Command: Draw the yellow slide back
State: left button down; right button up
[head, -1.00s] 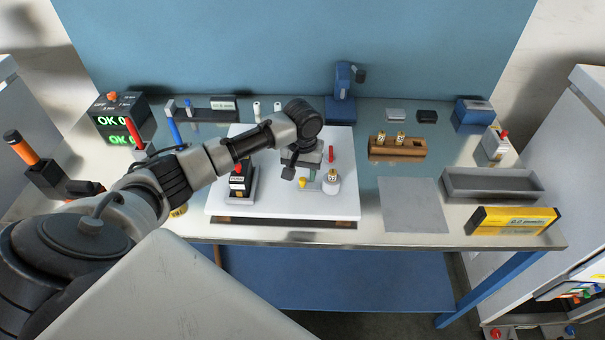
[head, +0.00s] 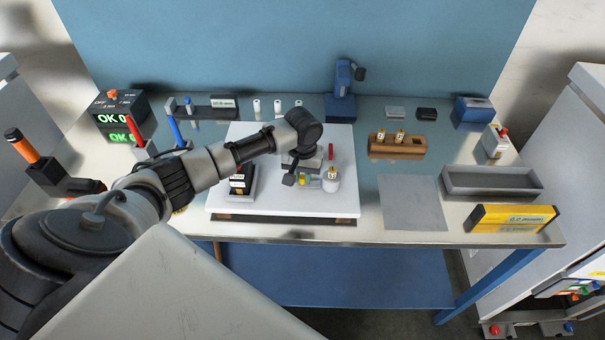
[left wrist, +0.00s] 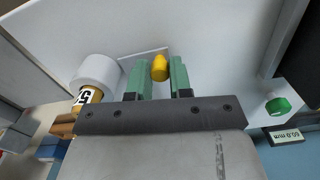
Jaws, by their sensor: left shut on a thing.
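The yellow slide (head: 301,181) is a small yellow knob at the front of the dispenser on the white board. It also shows in the left wrist view (left wrist: 160,67), between the two green fingers. My left gripper (head: 296,179) is shut on it, low over the board; in the wrist view the fingers (left wrist: 161,80) stand one on each side of the knob. My wrist hides much of the dispenser. My right gripper is in neither view.
A black block (head: 241,181) with a label stands left on the white board (head: 280,207). A red upright piece (head: 331,152) stands behind the container. A wooden rack (head: 398,149), a grey mat (head: 413,204) and a grey tray (head: 492,183) lie to the right.

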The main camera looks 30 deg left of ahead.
pick_arm(q)
jog(key=shift+s+a+r+p, duration=0.25)
jog(key=shift+s+a+p, duration=0.3)
jog(key=shift+a+p, duration=0.5)
jog(key=shift+s+f, duration=0.1)
jog(key=shift+f, duration=0.05)
jog(key=c, duration=1.2)
grip_release()
jog(key=shift+a, duration=0.1)
jog(key=shift+c, duration=0.2)
jog(key=shift+o, duration=1.2)
jog(key=shift+a, duration=0.1)
notch_tip(320, 180, up, 11)
jog(key=b, duration=0.2)
jog(key=shift+f, duration=0.15)
